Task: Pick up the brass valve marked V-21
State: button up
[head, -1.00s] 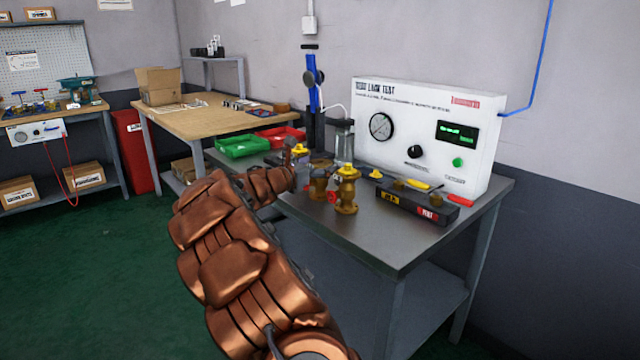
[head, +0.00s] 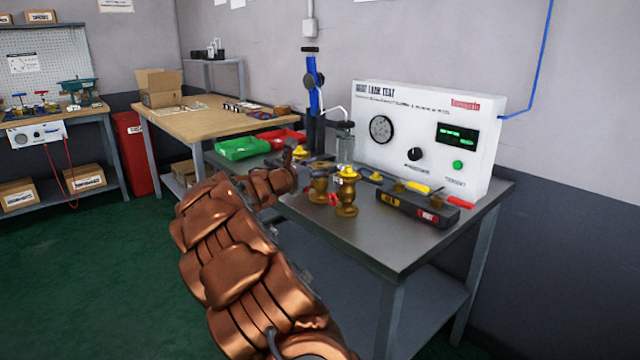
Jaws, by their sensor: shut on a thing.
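Two brass valves stand out on the grey metal bench. The front brass valve (head: 347,195) is upright, with a yellow cap and a small red part beside it. A second brass valve (head: 319,185) is just left of and behind it. My copper-coloured arm reaches in from the bottom, and my gripper (head: 316,164) is at the top of this second valve, shut on it. The fingers are small, dark and partly hidden by my wrist. Another yellow cap (head: 327,154) shows behind. No V-21 marking is readable, so I cannot tell which valve bears it.
A white leak test panel (head: 430,138) stands at the bench's back. A black case (head: 410,207) with tools lies at the right. The bench's front right is clear.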

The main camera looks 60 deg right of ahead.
jog(key=c, duration=0.3)
grip_shut()
jog(key=shift+r, duration=0.15)
